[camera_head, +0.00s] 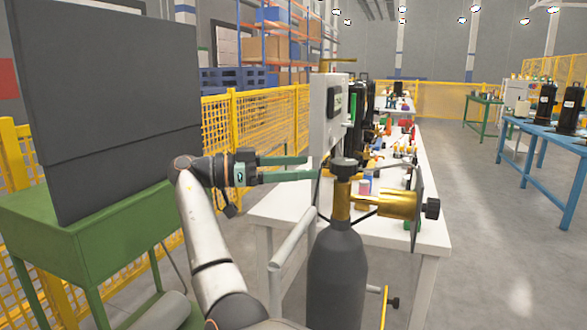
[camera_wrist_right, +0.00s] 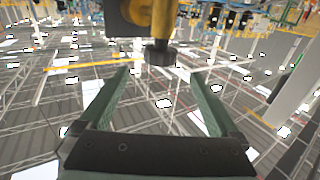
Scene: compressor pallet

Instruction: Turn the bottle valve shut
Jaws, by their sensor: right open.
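A dark grey gas bottle (camera_head: 338,275) stands upright at the front of the white table, with a brass valve (camera_head: 342,200) on its neck. The black round valve knob (camera_head: 344,168) sits on top. My right gripper (camera_head: 311,167) is open and empty, with green fingers pointing right at about knob height. Its fingertips are just left of the knob. In the right wrist view the knob (camera_wrist_right: 160,54) lies just beyond the open fingertips (camera_wrist_right: 161,74), roughly centred between them, with a gap visible. My left gripper is not in view.
A brass regulator (camera_head: 385,204) with a black side knob (camera_head: 432,208) sticks out right of the valve. A grey box (camera_head: 329,115) stands behind it on the white table (camera_head: 275,208). A green stand with a dark panel (camera_head: 115,110) is at left. The floor at right is clear.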

